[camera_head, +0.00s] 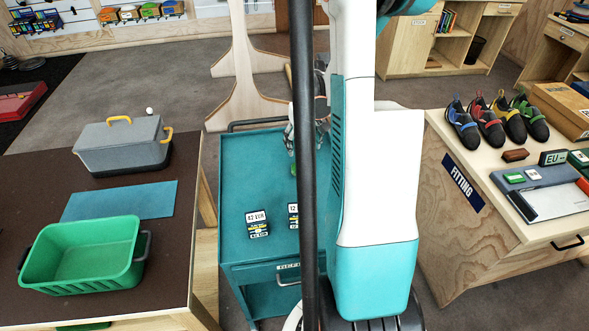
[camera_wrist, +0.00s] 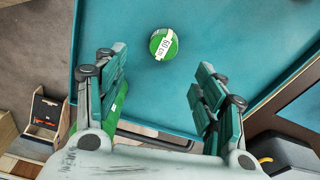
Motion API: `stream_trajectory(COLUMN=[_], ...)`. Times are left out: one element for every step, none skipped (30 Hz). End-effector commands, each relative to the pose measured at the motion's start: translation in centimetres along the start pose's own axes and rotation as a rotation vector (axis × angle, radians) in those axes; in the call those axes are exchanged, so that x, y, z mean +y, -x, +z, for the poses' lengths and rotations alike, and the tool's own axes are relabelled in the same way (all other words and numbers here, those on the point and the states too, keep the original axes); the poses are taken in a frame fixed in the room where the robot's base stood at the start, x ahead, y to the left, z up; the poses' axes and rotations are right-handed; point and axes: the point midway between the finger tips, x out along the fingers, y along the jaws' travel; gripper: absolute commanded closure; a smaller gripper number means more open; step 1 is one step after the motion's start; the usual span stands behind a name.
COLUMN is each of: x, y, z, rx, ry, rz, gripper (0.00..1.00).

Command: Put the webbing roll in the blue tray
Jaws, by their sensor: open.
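A green round roll with a white price label (camera_wrist: 164,44), which looks like the webbing roll, lies on the teal cart top (camera_wrist: 120,30), ahead of my fingers in the wrist view. My gripper (camera_wrist: 157,78) is open and empty, with the roll beyond its fingertips and between their lines. In the head view my gripper is mostly hidden behind a dark pole, over the far part of the cart, with a bit of green (camera_head: 294,169) below it. A flat blue rectangle (camera_head: 120,200) lies on the brown table; whether it has a rim I cannot tell. A slate-blue tray (camera_head: 545,175) is on the fitting counter.
The teal cart (camera_head: 234,170) also carries dark price-labelled items (camera_head: 257,224). The brown table holds a green basket (camera_head: 85,255) and a grey toolbox (camera_head: 122,145). Climbing shoes (camera_head: 487,122) stand on the fitting counter at right. My arm hides part of the cart.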

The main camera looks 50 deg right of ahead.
Motion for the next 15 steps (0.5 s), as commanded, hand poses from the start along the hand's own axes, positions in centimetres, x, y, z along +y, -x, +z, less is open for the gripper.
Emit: stream_trajectory(x=[0.0,0.0,-0.1,-0.1,-0.1,-0.1,-0.1,-0.1,-0.1,-0.1,-0.1,-0.1,-0.1,-0.1,-0.2], y=[-1.4,-2.0,-2.7,-3.3,-3.7,-4.3,-4.7,-5.0,-5.3,-5.5,-5.7,-5.8,-5.9,-6.0,-6.2], z=[0.0,-0.1,-0.1,-0.1,-0.1,-0.1,-0.1,-0.1,-0.1,-0.1,-0.1,-0.1,-0.1,-0.1,-0.1], rx=[0.000,0.001,0.001,0.001,0.001,0.001,0.001,0.001,0.001,0.001,0.001,0.001,0.001,0.001,0.001], ry=[0.001,0.001,0.001,0.001,0.001,0.001,0.001,0.001,0.001,0.001,0.001,0.001,0.001,0.001,0.001], rz=[0.000,0.000,0.000,0.000,-0.001,-0.001,-0.001,-0.001,-0.001,-0.001,-0.001,-0.001,-0.001,-0.001,-0.001], gripper=[0.36,0.36,0.36,0.36,0.36,0.36,0.36,0.36,0.36,0.36,0.36,0.36,0.36,0.36,0.36])
